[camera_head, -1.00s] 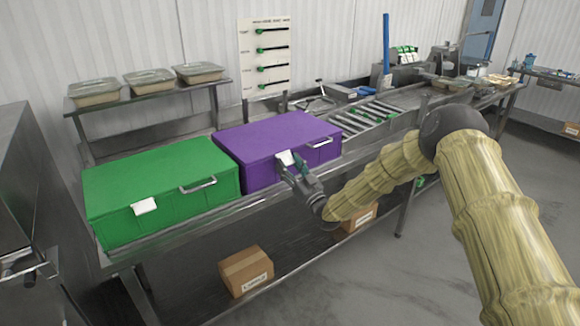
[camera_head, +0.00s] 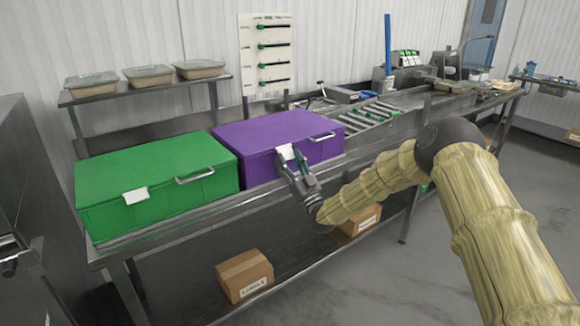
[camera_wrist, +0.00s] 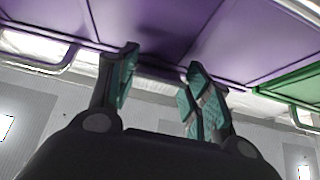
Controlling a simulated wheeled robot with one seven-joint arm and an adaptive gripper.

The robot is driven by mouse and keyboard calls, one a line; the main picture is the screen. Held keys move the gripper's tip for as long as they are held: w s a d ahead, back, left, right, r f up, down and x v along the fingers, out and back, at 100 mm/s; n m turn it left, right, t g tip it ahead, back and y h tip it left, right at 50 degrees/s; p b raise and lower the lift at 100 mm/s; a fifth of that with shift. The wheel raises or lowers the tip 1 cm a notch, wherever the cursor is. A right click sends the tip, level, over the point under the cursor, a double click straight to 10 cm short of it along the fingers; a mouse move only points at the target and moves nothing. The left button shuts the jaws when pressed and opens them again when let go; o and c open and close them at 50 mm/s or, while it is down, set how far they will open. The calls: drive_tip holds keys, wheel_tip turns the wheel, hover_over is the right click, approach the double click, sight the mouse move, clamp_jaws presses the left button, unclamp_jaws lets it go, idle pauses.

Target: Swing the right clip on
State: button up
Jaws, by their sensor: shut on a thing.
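The purple box (camera_head: 262,138), lid down, stands on the steel counter. A white clip-like tab (camera_head: 285,151) sits on its front face, left of a metal handle (camera_head: 322,137). My gripper (camera_head: 290,160) is at this tab, its fingers on either side and shut on it. In the wrist view, the gripper (camera_wrist: 160,82) has green-padded fingers with a gap between them, just under the purple box (camera_wrist: 225,35). The tab cannot be made out clearly there, and part of it is hidden by the fingers.
A green box (camera_head: 150,172) with a white tab (camera_head: 136,195) and a metal handle (camera_head: 194,179) stands left of the purple one. A roller conveyor (camera_head: 372,112) lies to the right. Trays (camera_head: 147,76) stand on a rear shelf. A carton (camera_head: 244,274) is below.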

idle(0.3)
drive_tip(key=o, duration=1)
drive_tip(key=v, duration=1.2)
